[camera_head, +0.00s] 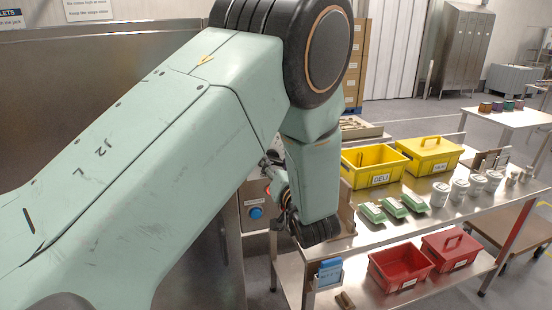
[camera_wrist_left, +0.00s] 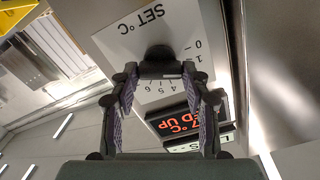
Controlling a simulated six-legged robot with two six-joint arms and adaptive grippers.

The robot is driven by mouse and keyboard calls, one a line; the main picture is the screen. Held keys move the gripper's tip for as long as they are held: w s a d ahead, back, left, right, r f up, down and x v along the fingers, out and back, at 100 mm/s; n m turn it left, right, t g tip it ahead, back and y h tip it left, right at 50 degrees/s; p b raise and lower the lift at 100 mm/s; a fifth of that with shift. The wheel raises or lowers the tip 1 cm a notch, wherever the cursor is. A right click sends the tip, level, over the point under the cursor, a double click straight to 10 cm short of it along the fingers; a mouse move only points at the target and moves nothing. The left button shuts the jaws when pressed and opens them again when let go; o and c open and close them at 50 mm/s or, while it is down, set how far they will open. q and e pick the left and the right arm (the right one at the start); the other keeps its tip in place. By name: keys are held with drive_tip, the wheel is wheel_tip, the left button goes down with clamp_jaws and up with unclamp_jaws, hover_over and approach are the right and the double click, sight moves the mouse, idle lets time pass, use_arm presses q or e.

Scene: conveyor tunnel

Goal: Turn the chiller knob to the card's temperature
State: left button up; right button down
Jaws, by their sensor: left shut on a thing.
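The chiller knob (camera_wrist_left: 160,53) is a dark round knob on a white dial plate (camera_wrist_left: 127,47) marked "SET °C", seen upside down in the left wrist view. The numbers 0, 1, 4, 5 and 6 show; the gripper and knob hide others, and I cannot read the pointer. My left gripper (camera_wrist_left: 160,74) is shut on the knob, its two fingers at either side. In the head view the left gripper (camera_head: 277,186) is small and partly behind my arm. A dark display (camera_wrist_left: 185,118) shows orange text, partly hidden, with "7°C". I cannot make out the temperature card. My right gripper is not in view.
A blue button (camera_head: 256,212) sits on the steel cabinet front. A steel table (camera_head: 385,236) at right holds yellow crates (camera_head: 375,167), green packs (camera_head: 392,206) and white tubs (camera_head: 440,194). Red bins (camera_head: 400,270) and a blue holder (camera_head: 330,271) are lower.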

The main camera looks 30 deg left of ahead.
use_arm(q)
drive_tip(key=shift+w+d+r+m+p, duration=0.1)
drive_tip(key=shift+m+p, duration=0.9)
drive_tip(key=shift+m, duration=1.1)
drive_tip(key=o, duration=1.2)
drive_tip(key=shift+d, duration=0.15)
drive_tip(key=shift+c, duration=0.2)
wheel_tip(320, 180, up, 10)
